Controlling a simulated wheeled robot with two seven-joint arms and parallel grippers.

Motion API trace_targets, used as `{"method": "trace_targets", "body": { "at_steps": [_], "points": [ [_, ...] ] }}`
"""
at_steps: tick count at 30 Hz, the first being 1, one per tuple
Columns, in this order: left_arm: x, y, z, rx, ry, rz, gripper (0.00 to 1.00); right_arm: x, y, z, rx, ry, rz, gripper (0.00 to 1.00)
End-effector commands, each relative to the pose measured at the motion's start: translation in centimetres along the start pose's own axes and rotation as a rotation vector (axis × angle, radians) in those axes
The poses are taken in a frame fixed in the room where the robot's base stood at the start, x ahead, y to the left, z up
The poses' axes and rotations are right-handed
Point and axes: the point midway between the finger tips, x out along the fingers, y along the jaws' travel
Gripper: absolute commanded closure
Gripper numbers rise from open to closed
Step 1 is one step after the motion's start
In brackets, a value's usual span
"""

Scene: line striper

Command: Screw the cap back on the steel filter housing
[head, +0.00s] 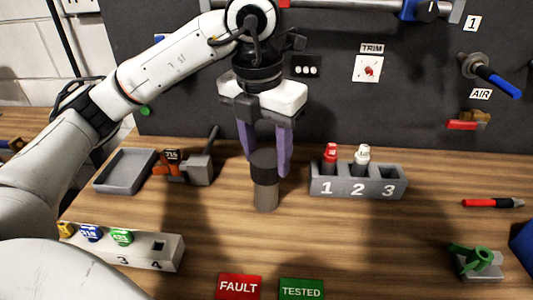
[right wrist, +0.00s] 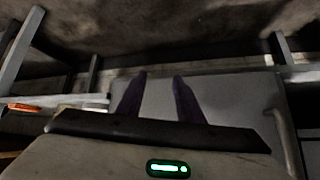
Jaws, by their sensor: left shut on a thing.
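The steel filter housing (head: 265,197) stands upright on the wooden bench, a grey-brown cylinder below a wider dark cap (head: 264,164). The cap sits in line on top of the housing, with no gap that I can see; whether the threads are engaged cannot be told. My left gripper (head: 267,168) points down from above with its purple fingers on either side of the cap, shut on it. My right gripper (right wrist: 160,88) shows only in the right wrist view, its two dark fingers apart with nothing between them.
A grey rack (head: 358,192) numbered 1 to 3 stands close right of the housing. A grey tray (head: 125,171) and a grey block with a lever (head: 200,167) are to the left. FAULT (head: 238,287) and TESTED (head: 302,289) plates lie in front. Bench between is clear.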

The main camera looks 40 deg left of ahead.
Motion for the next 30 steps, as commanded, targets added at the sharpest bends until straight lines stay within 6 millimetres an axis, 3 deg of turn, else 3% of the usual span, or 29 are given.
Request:
{"method": "trace_targets", "body": {
  "at_steps": [7,20,30],
  "points": [
    [0.2,0.0,0.0,0.29,-0.001,-0.039,0.85,0.8,0.1,0.8,0.0,0.0,0.0,0.67],
    [0.1,0.0,0.0,0.372,-0.001,-0.049,0.85,0.9,0.1,0.9,0.0,0.0,0.0,0.67],
    [0.1,0.0,0.0,0.725,-0.001,-0.093,0.85,1.4,0.1,1.4,0.0,-0.001,0.0,0.67]
  ]
}}
